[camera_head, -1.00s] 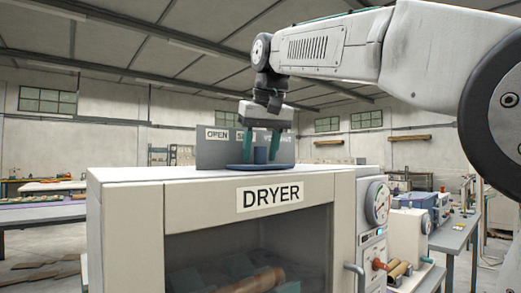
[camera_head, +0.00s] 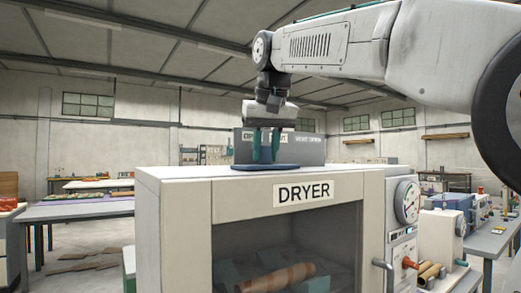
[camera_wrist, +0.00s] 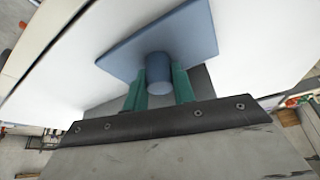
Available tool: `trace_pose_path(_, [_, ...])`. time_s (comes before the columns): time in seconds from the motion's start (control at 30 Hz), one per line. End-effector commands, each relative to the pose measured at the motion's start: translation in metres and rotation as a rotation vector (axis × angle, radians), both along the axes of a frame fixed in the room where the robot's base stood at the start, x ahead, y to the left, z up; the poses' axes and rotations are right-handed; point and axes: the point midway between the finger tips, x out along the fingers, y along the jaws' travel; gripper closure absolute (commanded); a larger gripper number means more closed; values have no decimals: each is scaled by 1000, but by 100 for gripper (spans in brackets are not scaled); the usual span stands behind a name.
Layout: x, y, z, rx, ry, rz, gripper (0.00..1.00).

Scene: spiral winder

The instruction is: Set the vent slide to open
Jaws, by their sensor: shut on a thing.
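The vent slide is a flat blue plate (camera_head: 264,167) with a round blue knob, lying on top of the white dryer (camera_head: 175,172). In the wrist view the plate (camera_wrist: 195,32) shows at the top middle and the knob (camera_wrist: 159,72) stands between the fingers. My gripper (camera_head: 265,158) points down with its green fingers shut on the knob; it also shows in the wrist view (camera_wrist: 159,88). A grey sign panel (camera_head: 310,148) stands behind the slide. The plate is in front of the panel's left part, by the partly hidden word OPEN.
The dryer's glass door (camera_head: 285,250) shows a brown roll inside. A gauge (camera_head: 407,203) is on its right side. A bench (camera_head: 490,235) with equipment stands at right, and a table (camera_head: 75,212) at left. The dryer top left of the slide looks clear.

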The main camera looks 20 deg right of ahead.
Motion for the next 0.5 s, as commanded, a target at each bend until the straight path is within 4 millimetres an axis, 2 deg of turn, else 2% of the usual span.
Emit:
trace_pose_path(0.17, [-1, 3, 0, 5, 0, 5, 100])
trace_pose_path(0.2, [-1, 3, 0, 5, 0, 5, 63])
trace_pose_path(0.23, [-1, 3, 0, 5, 0, 5, 55])
trace_pose_path(0.27, [-1, 3, 0, 5, 0, 5, 52])
trace_pose_path(0.5, [0, 1, 0, 4, 0, 2, 52])
